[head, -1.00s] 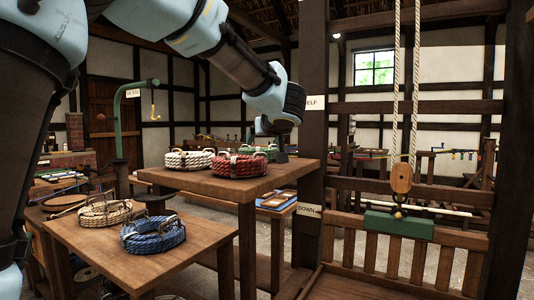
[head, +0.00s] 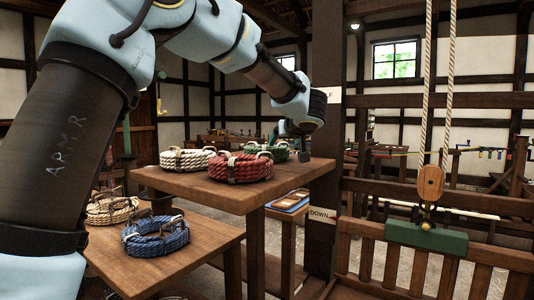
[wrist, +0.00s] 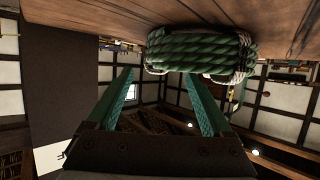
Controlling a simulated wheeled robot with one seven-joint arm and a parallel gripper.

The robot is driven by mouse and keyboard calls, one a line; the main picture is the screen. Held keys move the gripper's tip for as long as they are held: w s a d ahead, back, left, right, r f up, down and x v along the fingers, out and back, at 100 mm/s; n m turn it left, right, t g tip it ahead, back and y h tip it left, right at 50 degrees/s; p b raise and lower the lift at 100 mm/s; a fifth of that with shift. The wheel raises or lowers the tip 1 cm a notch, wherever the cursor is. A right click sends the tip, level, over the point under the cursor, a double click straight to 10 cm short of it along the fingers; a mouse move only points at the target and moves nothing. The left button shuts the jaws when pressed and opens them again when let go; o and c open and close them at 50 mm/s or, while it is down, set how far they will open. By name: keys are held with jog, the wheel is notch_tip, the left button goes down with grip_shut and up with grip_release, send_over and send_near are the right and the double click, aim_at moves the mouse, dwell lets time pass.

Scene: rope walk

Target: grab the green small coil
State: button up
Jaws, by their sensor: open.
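The green small coil (head: 280,152) lies on the raised wooden table at its far side, behind the red coil (head: 240,167), which partly hides it in the head view. In the wrist view, which is upside down, the green coil (wrist: 200,50) lies on the planks with pale ties around it. My gripper (wrist: 160,76) is open and empty, its two green fingers spread and pointing toward the coil. The coil sits off to the right of the gap between them in that view. In the head view my gripper (head: 291,143) is close beside the coil; contact cannot be told.
A white coil (head: 187,159) shares the raised table (head: 210,188). A lower table (head: 130,268) holds a blue coil (head: 156,237) and a tan coil (head: 110,208). A dark post (head: 327,200) stands just right of my gripper, with a hanging pulley (head: 430,183) and railing beyond.

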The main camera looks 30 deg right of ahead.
aim_at(282, 145)
jog(key=x, duration=0.4)
jog(key=shift+w+f, duration=0.15)
jog(key=shift+f, duration=0.05)
grip_shut()
dwell(0.5)
jog(key=shift+r, duration=0.1)
